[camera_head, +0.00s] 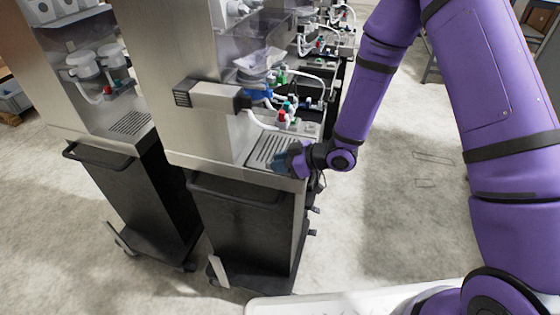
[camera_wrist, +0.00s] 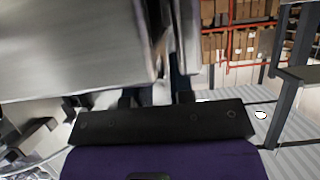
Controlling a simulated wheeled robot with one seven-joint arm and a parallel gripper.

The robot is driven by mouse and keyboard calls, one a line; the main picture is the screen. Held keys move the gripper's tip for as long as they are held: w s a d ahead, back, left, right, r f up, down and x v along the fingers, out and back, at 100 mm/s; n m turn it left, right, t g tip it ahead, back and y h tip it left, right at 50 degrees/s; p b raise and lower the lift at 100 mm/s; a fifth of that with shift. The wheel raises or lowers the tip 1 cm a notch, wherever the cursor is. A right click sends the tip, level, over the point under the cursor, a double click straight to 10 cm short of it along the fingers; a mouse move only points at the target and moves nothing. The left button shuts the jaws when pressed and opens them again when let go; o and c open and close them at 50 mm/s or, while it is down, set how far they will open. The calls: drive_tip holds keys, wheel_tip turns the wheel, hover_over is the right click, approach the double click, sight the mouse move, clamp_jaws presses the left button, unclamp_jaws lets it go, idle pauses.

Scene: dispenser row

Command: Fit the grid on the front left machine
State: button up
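A dark slotted grid (camera_head: 268,150) lies at the front of the steel machine (camera_head: 185,128) in the middle of the head view. It looks roughly level with the machine's ledge; whether it is fully seated I cannot tell. My gripper (camera_head: 288,160) is at the grid's right front edge, with its bluish fingers close against it or overlapping it. In the wrist view my gripper (camera_wrist: 165,70) has its fingers partly hidden beside a large grey metal surface (camera_wrist: 75,45). I cannot see clearly whether the fingers are apart or closed on the grid's edge.
A second machine (camera_head: 70,85) stands to the left with its own slotted grid (camera_head: 131,122). A grey protruding box (camera_head: 212,95), tubes and coloured fittings (camera_head: 284,118) sit above the middle grid. A black handle bar (camera_head: 235,192) crosses the cart's front. The floor (camera_head: 400,215) at right is clear.

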drive_tip(key=o, duration=0.3)
drive_tip(key=s+d+r+m+t+h, duration=0.2)
drive_tip(key=d+r+m+h, duration=0.3)
drive_tip(key=d+r, duration=0.75)
drive_tip(key=s+d+r+m+t+h, duration=0.2)
drive_tip(key=d+r+h, duration=0.5)
drive_tip(key=d+r, duration=0.55)
drive_tip(key=s+d+r+m+g, duration=0.1)
drive_tip(key=s+r+m, duration=0.2)
drive_tip(key=s, duration=0.8)
drive_tip(key=s+r+m+g, duration=0.2)
drive_tip(key=s+r+m, duration=0.2)
drive_tip(key=s+r, duration=0.3)
drive_tip(key=s, duration=0.4)
drive_tip(key=shift+s+d+r, duration=0.25)
drive_tip(key=shift+d+r, duration=0.1)
